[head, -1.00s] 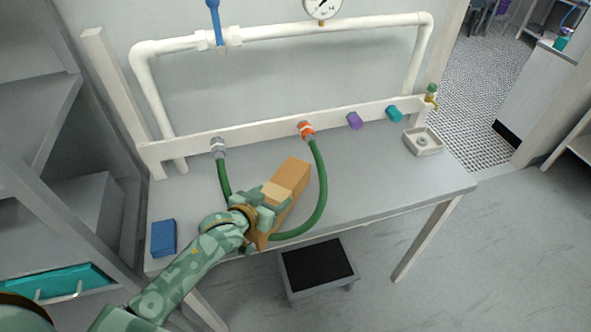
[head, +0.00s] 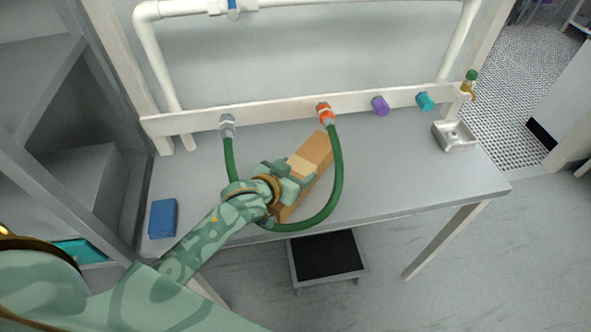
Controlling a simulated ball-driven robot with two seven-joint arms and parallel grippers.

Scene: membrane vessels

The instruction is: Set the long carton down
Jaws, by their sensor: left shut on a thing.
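The long carton (head: 318,149) is an orange-brown box with a paler patch on its side, lying slantwise over the grey table (head: 400,170). My left gripper (head: 297,178) is shut on the carton near its middle. My gripper and wrist hide part of its near end. I cannot tell whether the carton's underside touches the table top. The carton lies within the loop of a green hose (head: 336,185). My right gripper is not in view.
The hose joins a grey fitting (head: 227,126) and an orange fitting (head: 325,113) on the rear rail. A blue block (head: 163,218) lies at the table's left. A small basin (head: 454,136) is at the right. The table between carton and basin is clear.

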